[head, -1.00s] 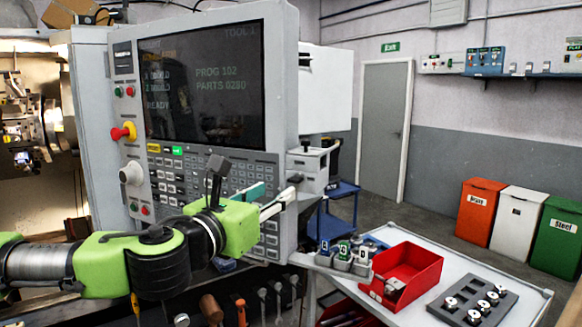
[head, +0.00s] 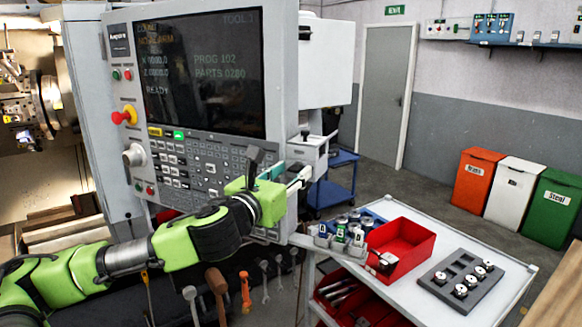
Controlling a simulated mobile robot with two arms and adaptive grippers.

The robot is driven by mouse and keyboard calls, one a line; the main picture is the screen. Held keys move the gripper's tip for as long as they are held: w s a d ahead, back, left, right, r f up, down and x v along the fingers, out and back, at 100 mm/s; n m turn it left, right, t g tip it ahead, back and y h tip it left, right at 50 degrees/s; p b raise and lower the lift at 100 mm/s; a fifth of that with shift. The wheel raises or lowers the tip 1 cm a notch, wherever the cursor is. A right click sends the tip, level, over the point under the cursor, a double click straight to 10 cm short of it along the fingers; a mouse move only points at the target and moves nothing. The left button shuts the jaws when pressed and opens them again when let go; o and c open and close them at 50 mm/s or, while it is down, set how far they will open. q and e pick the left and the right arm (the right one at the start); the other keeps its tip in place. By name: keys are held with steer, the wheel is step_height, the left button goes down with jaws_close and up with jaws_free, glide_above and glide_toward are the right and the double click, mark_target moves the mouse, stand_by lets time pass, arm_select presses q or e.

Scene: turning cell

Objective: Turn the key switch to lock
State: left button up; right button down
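The grey control panel (head: 121,90) of the lathe stands at the left, with a dark screen (head: 203,85) and a keypad (head: 205,165). I cannot make out the key switch in the head view; the lower right of the panel is partly covered by my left gripper. My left gripper (head: 288,174) is in front of the panel's lower right edge, its fingers pointing right and slightly up. Its fingers appear apart, with nothing visible between them. I cannot tell whether it touches anything.
A red emergency knob (head: 124,116) and a grey dial (head: 134,155) stick out of the panel's left side. A light trolley (head: 468,235) with a red bin (head: 421,240) and a dark tray (head: 441,273) stands at right. Tools hang below the panel.

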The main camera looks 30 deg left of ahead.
arm_select(q)
steer(key=shift+w, duration=0.2)
jaws_close()
stand_by(0.3)
steer(key=n, duration=0.8)
steer(key=shift+f+n+b, duration=0.1)
steer(key=shift+n+b, duration=0.2)
steer(key=shift+b, duration=0.1)
steer(key=n, duration=0.4)
steer(key=shift+b, duration=0.35)
steer(key=n, duration=0.5)
steer(key=shift+b, duration=0.3)
steer(key=shift+n, duration=0.3)
